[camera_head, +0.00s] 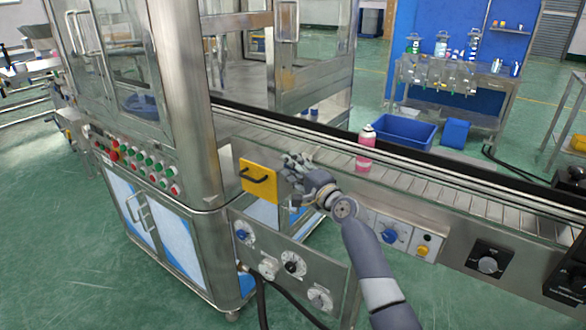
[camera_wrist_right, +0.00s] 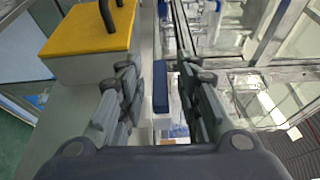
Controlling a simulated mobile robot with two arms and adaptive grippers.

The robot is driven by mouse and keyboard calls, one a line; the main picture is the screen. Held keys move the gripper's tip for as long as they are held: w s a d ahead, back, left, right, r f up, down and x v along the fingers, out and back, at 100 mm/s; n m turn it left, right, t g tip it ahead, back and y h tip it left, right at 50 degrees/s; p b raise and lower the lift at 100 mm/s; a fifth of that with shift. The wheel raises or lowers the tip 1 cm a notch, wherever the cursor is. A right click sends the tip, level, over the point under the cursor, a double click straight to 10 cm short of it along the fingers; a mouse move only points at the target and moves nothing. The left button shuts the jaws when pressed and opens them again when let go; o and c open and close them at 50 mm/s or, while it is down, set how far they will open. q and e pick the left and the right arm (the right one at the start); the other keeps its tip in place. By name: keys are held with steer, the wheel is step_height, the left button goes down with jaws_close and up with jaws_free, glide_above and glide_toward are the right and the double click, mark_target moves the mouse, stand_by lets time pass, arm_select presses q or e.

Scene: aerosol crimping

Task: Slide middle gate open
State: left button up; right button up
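A yellow gate block (camera_head: 259,181) with a black bar handle (camera_head: 254,175) sits on the front side of the conveyor, close to the machine cabinet. I take it as the middle gate, though no label shows. It also shows at the upper left of the right wrist view (camera_wrist_right: 85,43). My right gripper (camera_head: 294,168) is just to the right of the yellow block, by the conveyor's front edge. Its fingers stand apart in the right wrist view (camera_wrist_right: 160,80), and the handle is outside them, to the left. Whether it touches the block cannot be told. My left gripper is out of view.
A pink bottle (camera_head: 365,150) stands on the conveyor (camera_head: 440,182), right of my right gripper. Dials and knobs (camera_head: 291,264) line the panel below. The steel cabinet with push buttons (camera_head: 150,166) stands at left. A blue crate (camera_head: 403,131) lies on the floor behind.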

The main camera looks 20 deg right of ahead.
steer(key=shift+c, duration=0.3)
jaws_close()
steer(key=s+a+p, duration=0.4)
steer(key=a, duration=0.1)
steer(key=shift+f+p, duration=0.25)
steer(key=shift+p, duration=0.15)
steer(key=shift+a, duration=0.15)
steer(key=shift+c, duration=0.5)
jaws_free()
steer(key=shift+o, duration=0.8)
steer(key=shift+s+r, duration=0.15)
steer(key=shift+r, duration=0.05)
